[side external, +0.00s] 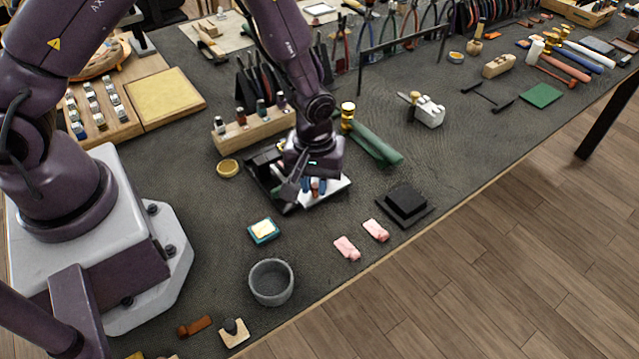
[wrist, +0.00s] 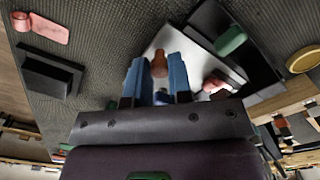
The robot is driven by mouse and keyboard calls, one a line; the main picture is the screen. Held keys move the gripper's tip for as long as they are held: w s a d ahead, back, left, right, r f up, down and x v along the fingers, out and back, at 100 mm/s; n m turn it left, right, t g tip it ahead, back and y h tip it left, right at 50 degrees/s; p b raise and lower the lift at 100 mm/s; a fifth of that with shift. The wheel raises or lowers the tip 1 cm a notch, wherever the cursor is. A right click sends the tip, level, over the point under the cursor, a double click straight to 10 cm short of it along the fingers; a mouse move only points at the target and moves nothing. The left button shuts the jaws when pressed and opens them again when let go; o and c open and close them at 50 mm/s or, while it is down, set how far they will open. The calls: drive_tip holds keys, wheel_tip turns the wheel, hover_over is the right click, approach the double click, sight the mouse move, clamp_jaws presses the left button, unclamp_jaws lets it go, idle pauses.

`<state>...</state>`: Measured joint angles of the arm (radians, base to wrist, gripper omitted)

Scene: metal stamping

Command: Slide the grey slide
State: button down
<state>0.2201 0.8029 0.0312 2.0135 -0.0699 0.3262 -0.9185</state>
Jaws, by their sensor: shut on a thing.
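A light grey-white plate (side external: 332,188) lies partly over a black base (side external: 262,180), low on the bench in the middle of the side external view. I take the plate to be the grey slide. In the wrist view the plate (wrist: 205,52) carries a reddish-brown knob (wrist: 159,62). A green piece (wrist: 231,40) and another reddish piece (wrist: 214,82) are also there. My gripper (side external: 314,187) points down at the plate. Its two blue fingers (wrist: 159,78) are shut on the reddish-brown knob. My wrist hides much of the plate in the side view.
A black stepped block (side external: 405,203) and two pink pieces (side external: 361,239) lie to the right and in front. A small blue-edged dish (side external: 263,230) and a grey bowl (side external: 271,282) stand nearer. A wooden stamp rack (side external: 254,131) and a green roll (side external: 375,146) are behind.

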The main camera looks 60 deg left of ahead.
drive_tip(key=c, duration=1)
unclamp_jaws()
drive_tip(key=shift+c, duration=0.2)
wheel_tip(320, 180, up, 13)
drive_tip(key=s+a+r+m+t, duration=0.2)
drive_tip(key=s+a+r+m, duration=0.1)
drive_tip(key=s+r, duration=0.4)
drive_tip(key=s+a+r+m+t, duration=0.3)
drive_tip(key=s+r+m, duration=0.3)
drive_tip(key=r, duration=0.6)
drive_tip(key=shift+s+a+t, duration=0.3)
drive_tip(key=shift+s+a, duration=0.1)
drive_tip(key=shift+s, duration=0.8)
